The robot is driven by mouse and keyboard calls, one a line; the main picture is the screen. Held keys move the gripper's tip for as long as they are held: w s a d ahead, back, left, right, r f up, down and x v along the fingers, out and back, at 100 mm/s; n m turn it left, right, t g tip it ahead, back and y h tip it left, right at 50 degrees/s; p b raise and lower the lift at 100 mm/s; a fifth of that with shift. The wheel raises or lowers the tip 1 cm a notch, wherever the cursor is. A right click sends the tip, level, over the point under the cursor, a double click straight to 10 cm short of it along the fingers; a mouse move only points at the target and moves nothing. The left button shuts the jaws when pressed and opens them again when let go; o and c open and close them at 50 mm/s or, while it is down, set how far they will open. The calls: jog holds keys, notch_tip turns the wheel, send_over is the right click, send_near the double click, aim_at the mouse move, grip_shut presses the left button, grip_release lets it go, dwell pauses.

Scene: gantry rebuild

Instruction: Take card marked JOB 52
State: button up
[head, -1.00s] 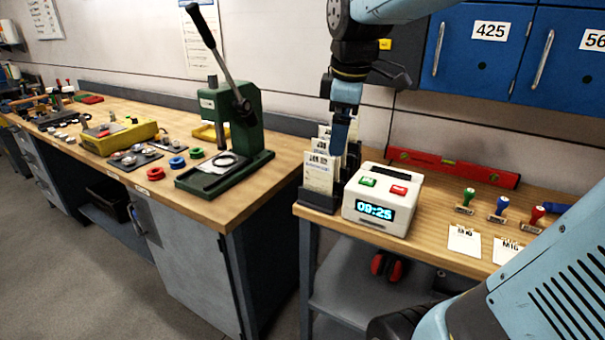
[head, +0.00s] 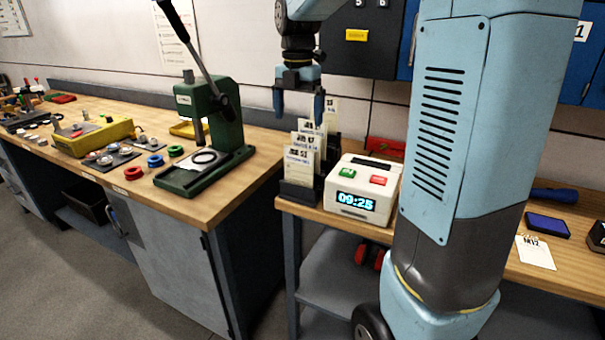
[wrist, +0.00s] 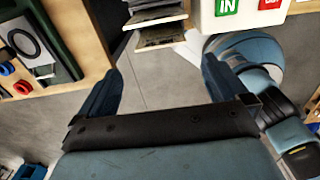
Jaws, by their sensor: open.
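A dark card rack (head: 299,193) stands at the left end of the right-hand bench, beside the white time clock. It holds several white cards in stepped rows: a front card (head: 298,164), a middle card (head: 308,141) and a back card (head: 331,112). Their print is too small to tell surely which is JOB 52. My gripper (head: 298,106) is open and empty, fingers pointing down, above or near the cards in the head view. In the wrist view my gripper (wrist: 162,70) has bare floor between its fingers, and the rack (wrist: 160,40) lies beyond the fingertips at the top.
The time clock (head: 360,190) reads 09:25 and sits close right of the rack. A green press (head: 205,135) stands on the left bench (head: 235,185), across a gap. A red level (head: 385,147) lies behind the clock. My own arm hides part of the right bench.

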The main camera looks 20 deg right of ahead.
aim_at(299, 159)
notch_tip(299, 159, down, 13)
jog(key=shift+f, duration=0.1)
dwell(0.6)
jog(key=c, duration=0.7)
